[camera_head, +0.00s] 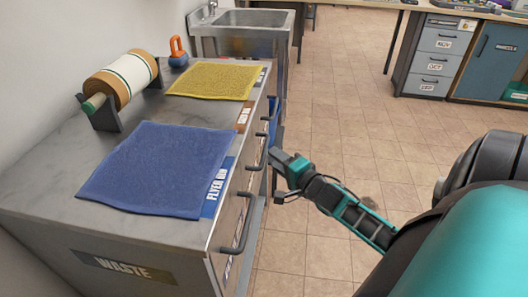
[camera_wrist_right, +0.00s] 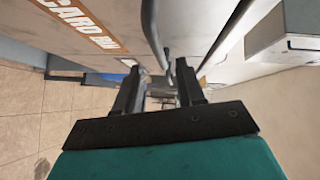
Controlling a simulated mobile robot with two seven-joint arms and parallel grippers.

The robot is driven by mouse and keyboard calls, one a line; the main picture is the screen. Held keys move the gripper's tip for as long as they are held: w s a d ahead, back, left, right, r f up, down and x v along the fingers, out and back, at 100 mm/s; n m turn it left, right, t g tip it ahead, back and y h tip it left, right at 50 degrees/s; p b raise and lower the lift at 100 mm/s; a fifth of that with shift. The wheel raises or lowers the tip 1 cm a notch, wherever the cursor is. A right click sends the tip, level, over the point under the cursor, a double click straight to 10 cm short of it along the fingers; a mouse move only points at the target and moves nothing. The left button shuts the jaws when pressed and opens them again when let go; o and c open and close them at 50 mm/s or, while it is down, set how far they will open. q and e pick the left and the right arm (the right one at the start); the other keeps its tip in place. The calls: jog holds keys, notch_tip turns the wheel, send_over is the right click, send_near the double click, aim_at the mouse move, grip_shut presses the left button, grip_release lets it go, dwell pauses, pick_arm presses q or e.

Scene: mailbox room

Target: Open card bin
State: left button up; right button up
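The card bin is a front of the grey cabinet; its "CARD BIN" label (camera_wrist_right: 90,25) shows upside-tilted in the right wrist view. In the head view a small brown label (camera_head: 243,116) sits on the counter edge above a dark bar handle (camera_head: 257,153). My right gripper (camera_head: 277,159) is just right of that handle. In the right wrist view its two fingers (camera_wrist_right: 158,78) are apart, and a dark curved handle (camera_wrist_right: 152,30) reaches toward the space between them. I cannot tell whether they touch. The bin front looks shut. My left gripper is not in view.
A blue mat (camera_head: 155,170) and a yellow mat (camera_head: 215,80) lie on the counter, with a roll (camera_head: 122,80) behind. The flyer bin handle (camera_head: 238,235) sticks out nearer. A sink (camera_head: 250,20) stands beyond. The tiled floor (camera_head: 340,100) to the right is clear.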

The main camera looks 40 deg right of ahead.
aim_at(265, 149)
jog(key=w, duration=0.2)
jog(key=w+b, duration=0.1)
jog(key=w, duration=0.1)
jog(key=w+d+f, duration=0.1)
jog(key=w, duration=0.1)
jog(key=shift+w, duration=0.25)
jog(key=shift+a, duration=0.1)
jog(key=shift+c, duration=0.2)
grip_shut()
